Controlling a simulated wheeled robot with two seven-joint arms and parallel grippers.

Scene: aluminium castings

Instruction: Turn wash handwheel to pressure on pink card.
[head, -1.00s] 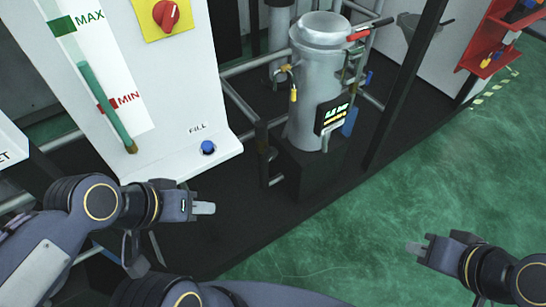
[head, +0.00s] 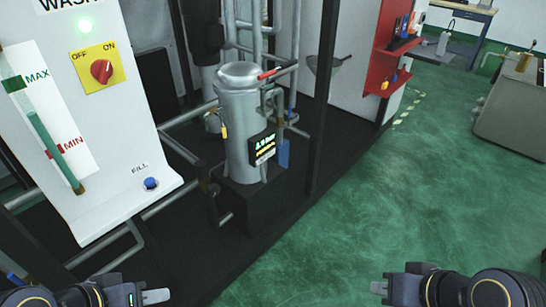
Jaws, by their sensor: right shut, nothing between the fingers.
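I see neither a handwheel nor a pink card that I can make out. The wash station panel (head: 85,130) at the left has "WASH" lettering at its top. A silver cylindrical vessel (head: 243,130) beside it carries a small lit display (head: 263,147), its figures too small to read surely. A red-handled lever (head: 277,72) sits near the vessel's top. My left gripper (head: 157,296) is at the bottom left, away from everything; its fingers show edge-on, so its opening is unclear. My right gripper (head: 378,287) is shut and empty over the green floor.
The panel bears a red rotary switch (head: 102,71), a blue fill button (head: 151,184) and a level gauge (head: 45,135). A dark frame post (head: 324,100) stands right of the vessel. A red shelf (head: 398,60) and a grey cabinet (head: 520,110) are further back. Green floor (head: 400,200) is clear.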

